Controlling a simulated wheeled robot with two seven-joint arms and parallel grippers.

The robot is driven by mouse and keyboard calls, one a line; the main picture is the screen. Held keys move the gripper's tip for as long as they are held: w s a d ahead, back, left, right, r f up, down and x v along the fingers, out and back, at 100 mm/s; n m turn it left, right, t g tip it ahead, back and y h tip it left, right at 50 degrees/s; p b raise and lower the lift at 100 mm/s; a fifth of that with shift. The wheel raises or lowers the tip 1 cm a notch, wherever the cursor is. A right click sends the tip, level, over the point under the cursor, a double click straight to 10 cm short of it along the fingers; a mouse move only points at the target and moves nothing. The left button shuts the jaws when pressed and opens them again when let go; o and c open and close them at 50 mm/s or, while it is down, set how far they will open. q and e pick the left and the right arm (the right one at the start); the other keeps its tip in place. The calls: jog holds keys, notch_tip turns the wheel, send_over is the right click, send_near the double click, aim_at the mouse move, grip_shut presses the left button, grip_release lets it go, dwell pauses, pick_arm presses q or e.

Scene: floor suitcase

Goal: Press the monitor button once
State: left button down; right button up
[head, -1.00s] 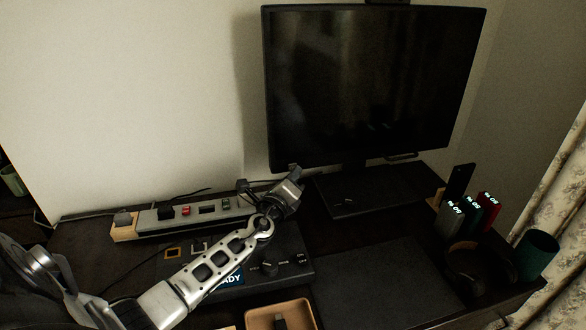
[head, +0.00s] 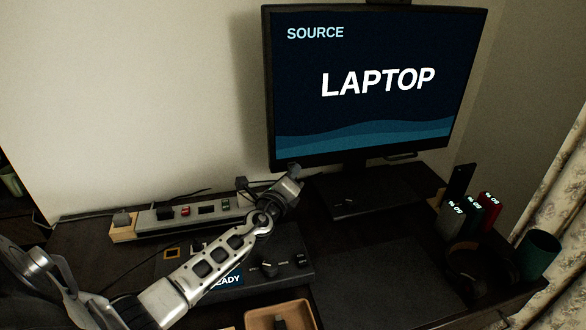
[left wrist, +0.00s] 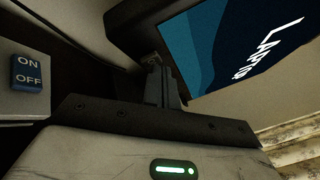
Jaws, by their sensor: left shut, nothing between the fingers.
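The monitor (head: 365,85) stands at the back of the desk. Its screen is lit and reads "SOURCE LAPTOP"; it also shows tilted in the left wrist view (left wrist: 235,45). My left gripper (head: 294,168) is shut and empty, its tip at the lower left edge of the monitor, close under the bezel. In the left wrist view the shut fingers (left wrist: 152,62) point up at the underside of the monitor. I cannot make out the button, and I cannot tell whether the fingertips touch the monitor. My right gripper is not in view.
A power strip (head: 160,223) with switches lies along the wall. A dark control box (head: 292,250) sits under my left arm. A wooden tray (head: 253,320) is in front. A dark mat (head: 385,285), several small clock-like displays and a green cup (head: 537,255) are to the right.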

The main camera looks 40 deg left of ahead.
pick_arm(q)
jog(key=shift+s+d+p, duration=0.4)
jog(key=shift+s+d, duration=0.3)
jog(key=shift+d, duration=0.05)
jog(key=shift+d, duration=0.1)
jog(key=shift+s+d+r+p, duration=0.1)
jog(key=shift+s+d+p, duration=0.55)
jog(key=shift+s+d, duration=1.05)
jog(key=shift+w+d, duration=0.1)
